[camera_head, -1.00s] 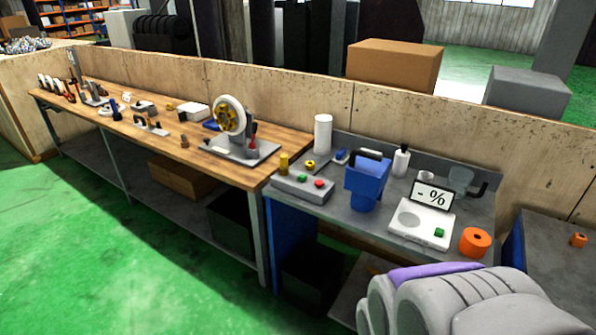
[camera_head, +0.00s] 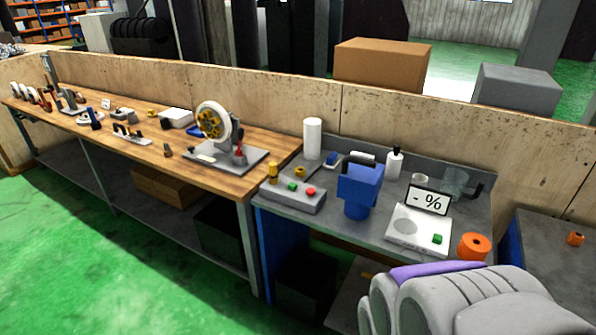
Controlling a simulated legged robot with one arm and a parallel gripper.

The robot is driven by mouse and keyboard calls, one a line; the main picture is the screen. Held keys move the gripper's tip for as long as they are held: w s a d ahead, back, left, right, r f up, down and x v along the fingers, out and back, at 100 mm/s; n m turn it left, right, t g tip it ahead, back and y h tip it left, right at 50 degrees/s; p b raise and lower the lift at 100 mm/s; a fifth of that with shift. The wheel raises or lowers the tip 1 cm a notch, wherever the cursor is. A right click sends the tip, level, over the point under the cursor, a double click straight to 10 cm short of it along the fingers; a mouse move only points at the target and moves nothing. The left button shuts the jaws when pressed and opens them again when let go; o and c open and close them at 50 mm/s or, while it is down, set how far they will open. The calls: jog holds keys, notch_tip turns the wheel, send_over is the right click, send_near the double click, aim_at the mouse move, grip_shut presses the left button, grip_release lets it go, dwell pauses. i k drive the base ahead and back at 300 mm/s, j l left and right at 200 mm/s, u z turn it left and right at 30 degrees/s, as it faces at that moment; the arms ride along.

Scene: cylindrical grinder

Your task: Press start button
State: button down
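A grey control box (camera_head: 292,194) sits at the front left corner of the grey bench. On its top are a green button (camera_head: 292,187), a red button (camera_head: 311,192) and a yellow knob-like part (camera_head: 273,172). A white device (camera_head: 419,229) with a "- %" display (camera_head: 428,200) stands further right and has a green button (camera_head: 437,239). I cannot read a start label on either. My grey and purple body part fills the lower right. My gripper's fingers do not show, and nothing of mine touches the buttons.
A blue container (camera_head: 359,190) stands between the box and the white device. An orange roll (camera_head: 474,246) is at the front right. A wooden bench (camera_head: 270,138) with a wheel machine (camera_head: 226,140) adjoins left. The green floor (camera_head: 110,265) in front is clear.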

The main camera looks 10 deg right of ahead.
aim_at(292, 186)
jog(key=i+j+z, duration=0.3)
jog(key=j, duration=0.3)
jog(key=i+j+z, duration=0.3)
jog(key=j, duration=0.4)
jog(key=i+j+z, duration=0.15)
jog(key=j, duration=0.25)
jog(key=i+j+z, duration=0.15)
jog(key=j, duration=0.25)
jog(key=j+z, duration=0.25)
jog(key=j, duration=0.35)
